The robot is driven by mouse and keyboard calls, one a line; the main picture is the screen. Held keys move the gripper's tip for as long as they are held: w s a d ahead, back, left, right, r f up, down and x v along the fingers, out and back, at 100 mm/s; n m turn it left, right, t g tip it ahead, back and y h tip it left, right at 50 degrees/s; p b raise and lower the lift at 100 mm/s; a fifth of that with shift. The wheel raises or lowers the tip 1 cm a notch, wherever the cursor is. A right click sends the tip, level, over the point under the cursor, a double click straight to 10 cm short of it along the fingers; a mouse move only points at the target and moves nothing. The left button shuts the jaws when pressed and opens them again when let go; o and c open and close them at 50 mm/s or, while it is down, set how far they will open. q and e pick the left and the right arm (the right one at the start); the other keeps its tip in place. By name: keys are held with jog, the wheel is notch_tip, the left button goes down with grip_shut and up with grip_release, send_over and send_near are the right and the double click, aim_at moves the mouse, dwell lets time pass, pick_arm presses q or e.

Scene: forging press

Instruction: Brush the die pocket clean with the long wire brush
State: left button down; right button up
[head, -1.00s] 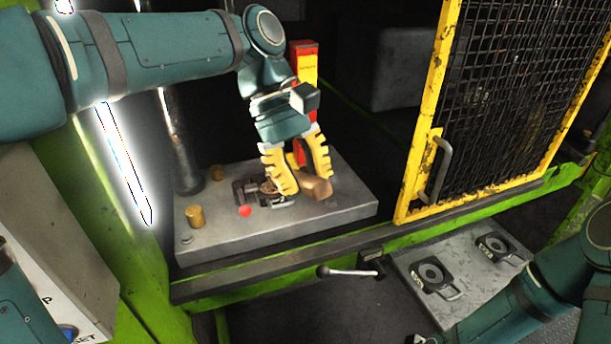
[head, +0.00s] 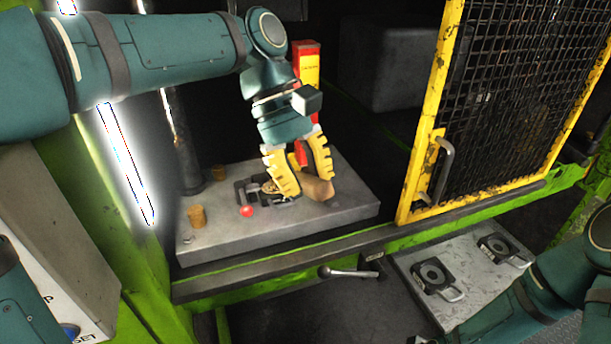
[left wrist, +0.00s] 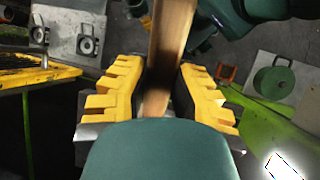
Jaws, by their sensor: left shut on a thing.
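My left gripper (head: 306,192) is shut on the brown wooden handle (head: 318,188) of the brush, low over the right half of the press bed plate (head: 345,206). In the left wrist view the handle (left wrist: 170,45) runs between the yellow fingers of the gripper (left wrist: 157,100). The dark die (head: 250,190) sits on the plate just left of the fingers and is partly hidden by them. A small tan round patch shows at the die; I cannot tell whether it is the pocket or bristles. The brush head is not clearly visible. My right gripper is out of view.
Two brass posts (head: 198,216) and a red ball (head: 247,211) stand on the plate's left side. A red and yellow upright (head: 307,70) is behind the gripper. The yellow mesh guard (head: 425,150) bounds the right. A lever (head: 345,272) projects at the front edge.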

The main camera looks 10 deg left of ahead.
pick_arm(q)
jog(key=shift+f, duration=0.9)
dwell(1.7)
jog(key=shift+w+a, duration=0.1)
jog(key=shift+w, duration=0.05)
jog(key=shift+w+a+r, duration=0.1)
jog(key=shift+w+a, duration=0.05)
dwell(0.6)
jog(key=shift+s+d, duration=0.45)
jog(key=shift+s, duration=0.2)
jog(key=shift+w+a, duration=0.1)
jog(key=shift+w, duration=0.05)
jog(key=shift+w+a, duration=0.3)
jog(key=shift+w, duration=0.15)
jog(key=shift+s, duration=0.1)
dwell(0.3)
